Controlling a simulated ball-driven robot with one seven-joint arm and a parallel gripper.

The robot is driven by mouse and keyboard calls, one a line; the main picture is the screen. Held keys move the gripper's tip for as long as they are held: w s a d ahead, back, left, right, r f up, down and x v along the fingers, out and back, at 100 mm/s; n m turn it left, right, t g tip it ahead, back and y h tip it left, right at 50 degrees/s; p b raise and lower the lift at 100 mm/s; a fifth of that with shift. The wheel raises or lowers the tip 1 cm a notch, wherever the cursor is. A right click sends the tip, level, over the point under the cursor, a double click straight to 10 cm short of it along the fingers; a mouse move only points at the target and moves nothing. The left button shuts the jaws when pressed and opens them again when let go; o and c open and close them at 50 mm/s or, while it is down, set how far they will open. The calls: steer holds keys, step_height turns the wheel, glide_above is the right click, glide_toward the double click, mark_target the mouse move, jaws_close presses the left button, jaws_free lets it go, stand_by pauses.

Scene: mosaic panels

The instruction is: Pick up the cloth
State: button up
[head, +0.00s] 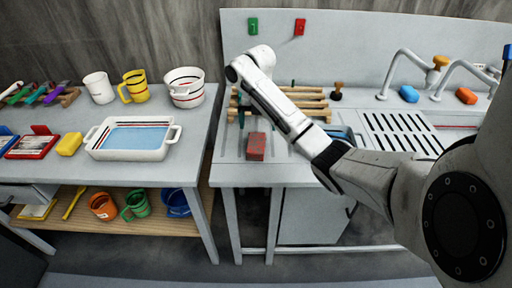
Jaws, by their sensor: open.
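I cannot make out a cloth for certain in the head view. A flat blue patch (342,132) shows partly behind my arm at the sink counter, and I cannot tell whether it is cloth or a basin. My gripper (241,117) seems to point down at the left end of the sink counter, small and partly dark against the wooden rack. It is open, and I see nothing held in it. A red-brown block (256,146) lies just below and right of it on the counter.
A wooden rack (308,104) stands behind my arm. A drain grid (398,133), taps (402,62), a blue sponge (409,94) and an orange sponge (466,96) are right. The left table holds a white tray (102,154), mugs (135,86) and a yellow sponge (69,144). A gap separates table and counter.

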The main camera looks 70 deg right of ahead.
mark_target(256, 142)
step_height(256, 142, down, 4)
steer(key=shift+r+b, duration=0.1)
steer(key=shift+b, duration=0.95)
steer(key=shift+w+a+f+p, duration=0.15)
steer(key=shift+f+p, duration=0.2)
steer(key=shift+f, duration=1)
steer(key=shift+w+f+p, duration=0.1)
steer(key=shift+f+p, duration=0.2)
steer(key=shift+f, duration=1)
steer(key=c, duration=1)
